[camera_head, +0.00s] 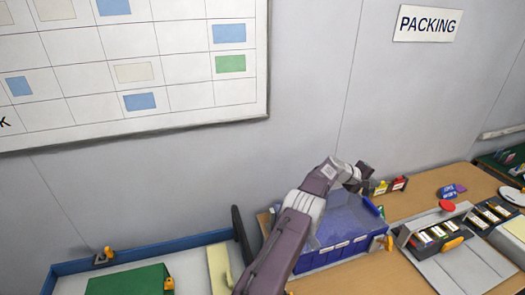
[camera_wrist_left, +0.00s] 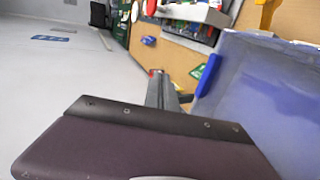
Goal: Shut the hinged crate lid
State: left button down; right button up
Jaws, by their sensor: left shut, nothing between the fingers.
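The blue crate (camera_head: 325,258) stands on the wooden table in the head view, with several pale labels along its front. A broad blue panel (camera_head: 345,222) shows above that front; I cannot tell how far it is tilted as a lid. My left arm crosses the crate's left part and hides it. My left gripper (camera_head: 366,174) is shut and empty beyond the crate's far edge. In the left wrist view the gripper (camera_wrist_left: 162,92) shows beside a large blue panel (camera_wrist_left: 265,95) with a darker blue tab at its edge. I cannot tell whether they touch.
A grey tray with a red button (camera_head: 447,206) and several cells stands to the right. Small red and yellow items (camera_head: 390,186) lie close beyond the gripper. A blue-edged bench with a green block (camera_head: 128,281) is at left. The wall (camera_head: 310,100) is behind.

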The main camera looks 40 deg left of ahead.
dwell(0.4)
pick_arm(q)
jog(key=b+v, duration=0.4)
jog(key=v, duration=0.5)
jog(key=shift+f, duration=0.1)
